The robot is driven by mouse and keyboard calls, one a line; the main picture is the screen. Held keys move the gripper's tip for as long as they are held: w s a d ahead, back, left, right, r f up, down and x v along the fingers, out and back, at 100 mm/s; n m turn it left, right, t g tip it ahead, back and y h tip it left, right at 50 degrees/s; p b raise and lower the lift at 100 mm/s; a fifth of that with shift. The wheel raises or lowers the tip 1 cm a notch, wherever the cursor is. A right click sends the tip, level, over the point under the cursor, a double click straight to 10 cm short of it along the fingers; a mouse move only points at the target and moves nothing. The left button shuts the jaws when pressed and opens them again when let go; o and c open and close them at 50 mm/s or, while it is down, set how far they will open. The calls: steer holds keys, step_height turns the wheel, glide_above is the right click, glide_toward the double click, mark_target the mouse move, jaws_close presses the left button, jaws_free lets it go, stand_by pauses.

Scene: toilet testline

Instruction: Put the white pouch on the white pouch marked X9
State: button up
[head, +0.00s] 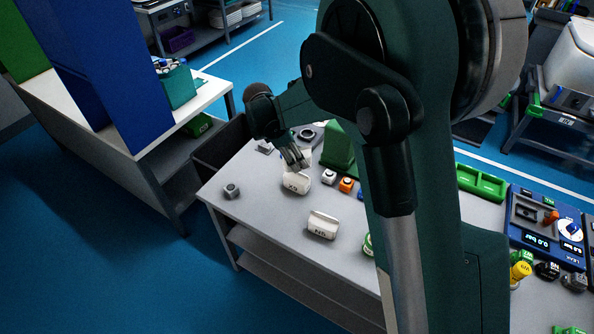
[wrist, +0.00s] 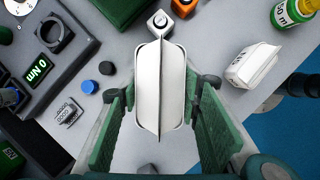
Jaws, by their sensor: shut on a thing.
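My gripper (head: 294,160) points down over the left part of the grey table. It is shut on a white pouch (head: 297,184). In the wrist view this pouch (wrist: 158,85), with an upright seam along its middle, sits between the two green fingers (wrist: 160,108). Whether it touches the table is unclear. A second white pouch (head: 322,226) stands apart, nearer the front edge; it also shows at the right in the wrist view (wrist: 252,66).
A white cube (head: 328,176) and an orange cube (head: 346,185) stand right of the held pouch. A grey part (head: 232,190) lies at the left. A green bottle (wrist: 292,12) is beyond the second pouch. My arm hides the table's middle right.

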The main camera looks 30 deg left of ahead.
steer(key=shift+f, duration=1.1)
steer(key=shift+f, duration=1.9)
steer(key=shift+f, duration=0.1)
steer(key=o, duration=0.9)
steer(key=v, duration=1.2)
steer(key=shift+w+d, duration=0.1)
steer(key=shift+d, duration=0.05)
